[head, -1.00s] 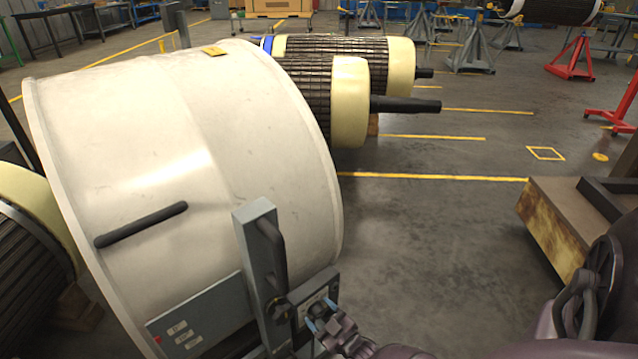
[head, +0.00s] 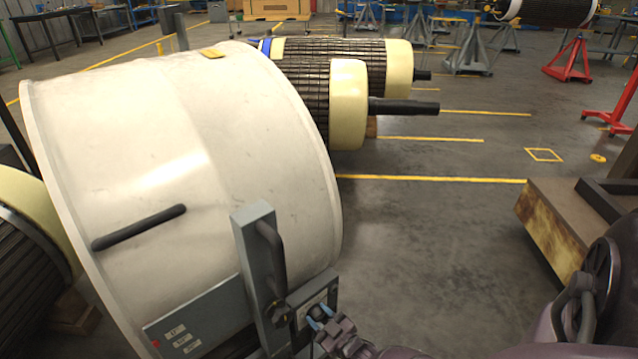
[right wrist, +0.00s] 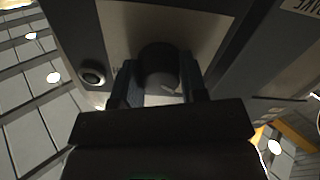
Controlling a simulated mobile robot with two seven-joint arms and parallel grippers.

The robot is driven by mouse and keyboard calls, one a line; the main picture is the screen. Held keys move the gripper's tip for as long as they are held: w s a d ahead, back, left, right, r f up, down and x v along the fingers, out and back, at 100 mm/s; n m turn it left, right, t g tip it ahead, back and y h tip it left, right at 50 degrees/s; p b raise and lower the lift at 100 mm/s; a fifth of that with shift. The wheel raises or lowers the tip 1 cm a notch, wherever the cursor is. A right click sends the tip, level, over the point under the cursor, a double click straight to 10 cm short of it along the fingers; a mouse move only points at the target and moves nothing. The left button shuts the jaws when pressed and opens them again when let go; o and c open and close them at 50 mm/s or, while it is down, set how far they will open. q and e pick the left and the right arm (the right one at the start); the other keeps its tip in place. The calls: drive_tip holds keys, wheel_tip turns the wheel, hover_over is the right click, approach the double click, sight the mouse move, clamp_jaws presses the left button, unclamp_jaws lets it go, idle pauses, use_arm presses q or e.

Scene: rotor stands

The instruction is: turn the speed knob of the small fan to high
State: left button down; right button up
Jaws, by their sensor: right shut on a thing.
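The fan (head: 120,130) is a white drum at the left of the head view. Its grey control box (head: 330,290) is at the lower right of the drum. In the right wrist view the round black speed knob (right wrist: 160,62) stands out from a pale plate on the control box (right wrist: 75,30). My right gripper (head: 320,318) is at the box's front. Its two fingers (right wrist: 160,82) are on either side of the knob, shut on it. I cannot read the knob's setting. My left gripper is out of view.
A grey post with a black handle (head: 270,250) stands beside the control box. A round button (right wrist: 93,73) is left of the knob. Rotors (head: 348,105) lie behind the fan. A brown-topped block (head: 550,215) is at the right, with clear floor (head: 430,250) between.

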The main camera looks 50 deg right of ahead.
drive_tip(key=shift+f+m, duration=0.1)
drive_tip(key=shift+m, duration=1)
drive_tip(key=m+b, duration=0.1)
drive_tip(key=m, duration=0.1)
drive_tip(key=shift+s+m, duration=0.1)
drive_tip(key=shift+m, duration=0.3)
drive_tip(key=m+b, duration=0.1)
drive_tip(key=m, duration=0.6)
drive_tip(key=shift+b, duration=0.35)
drive_tip(key=m+b, duration=0.1)
drive_tip(key=m, duration=0.4)
drive_tip(key=shift+m+b, duration=0.3)
drive_tip(key=m+b, duration=0.1)
drive_tip(key=m, duration=0.2)
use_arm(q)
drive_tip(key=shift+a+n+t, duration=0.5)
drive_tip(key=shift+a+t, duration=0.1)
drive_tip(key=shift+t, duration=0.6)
use_arm(e)
drive_tip(key=shift+m, duration=1.2)
